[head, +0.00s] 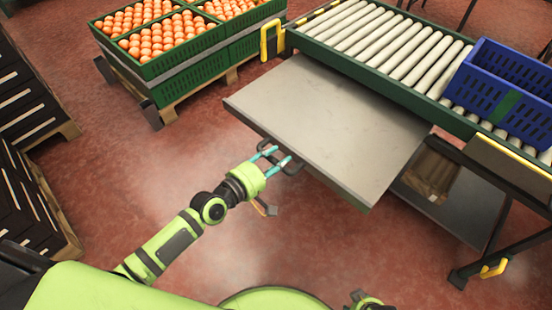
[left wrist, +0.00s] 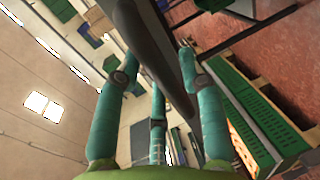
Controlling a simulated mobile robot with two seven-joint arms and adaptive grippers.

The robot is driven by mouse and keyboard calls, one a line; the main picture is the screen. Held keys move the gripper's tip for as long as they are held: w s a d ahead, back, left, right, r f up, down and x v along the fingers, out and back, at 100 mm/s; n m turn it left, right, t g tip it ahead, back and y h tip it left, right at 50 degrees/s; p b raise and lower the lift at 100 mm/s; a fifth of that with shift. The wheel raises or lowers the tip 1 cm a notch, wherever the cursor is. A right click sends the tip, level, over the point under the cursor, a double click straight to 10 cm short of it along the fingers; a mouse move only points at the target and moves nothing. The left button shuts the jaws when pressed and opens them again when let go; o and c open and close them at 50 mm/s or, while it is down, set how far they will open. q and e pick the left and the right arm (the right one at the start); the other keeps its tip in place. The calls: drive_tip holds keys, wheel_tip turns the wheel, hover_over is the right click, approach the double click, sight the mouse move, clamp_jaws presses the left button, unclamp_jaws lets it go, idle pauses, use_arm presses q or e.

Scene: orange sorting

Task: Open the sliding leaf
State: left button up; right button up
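The sliding leaf (head: 325,120) is a flat grey panel that stands out from the near side of the roller conveyor. A dark loop handle (head: 294,168) is on its front edge. My left gripper (head: 272,156) is at this handle, with its teal fingers pointing toward the leaf. In the left wrist view the fingers (left wrist: 157,65) are spread and fairly straight, with a dark bar (left wrist: 163,45) running between them. I see no clear closing of the fingers on the bar. My right gripper (head: 366,301) shows only partly at the bottom edge; its fingers are unclear.
A roller conveyor (head: 400,45) bears a blue crate (head: 500,85) at the right. Green crates of oranges (head: 160,60) stand on a pallet at the back left. Dark stacked crates (head: 25,110) line the left edge. A box (head: 432,172) sits on a lower shelf. Floor in front is clear.

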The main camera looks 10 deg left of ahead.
idle(0.3)
use_arm(q)
drive_tip(key=v, duration=1.2)
